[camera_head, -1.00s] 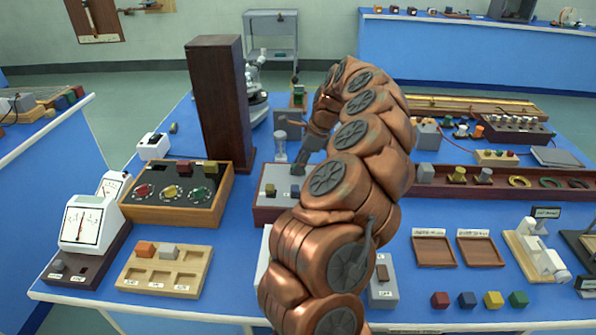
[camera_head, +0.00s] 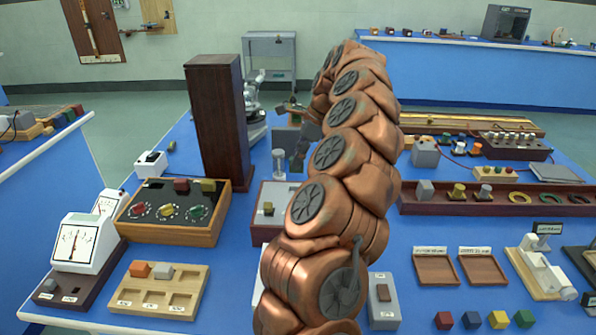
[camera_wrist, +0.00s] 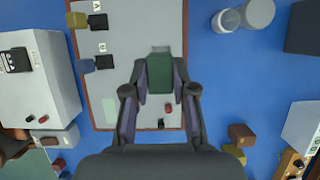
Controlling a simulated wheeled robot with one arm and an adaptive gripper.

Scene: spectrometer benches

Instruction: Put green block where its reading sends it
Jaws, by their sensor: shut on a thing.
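In the wrist view a green block (camera_wrist: 160,74) sits between the two fingers of my gripper (camera_wrist: 160,90), which is shut on it. Below it lies a pale panel (camera_wrist: 108,90) with a brown rim, two letter labels and dark pieces on its left side. The panel's left part also shows in the head view (camera_head: 262,228); my arm covers the rest. Another green block (camera_head: 524,319) lies at the front right.
A white dial meter (camera_head: 78,242) and a wooden compartment tray (camera_head: 187,283) with orange and grey blocks stand front left. Two shallow brown trays (camera_head: 436,270) (camera_head: 483,269) lie at right.

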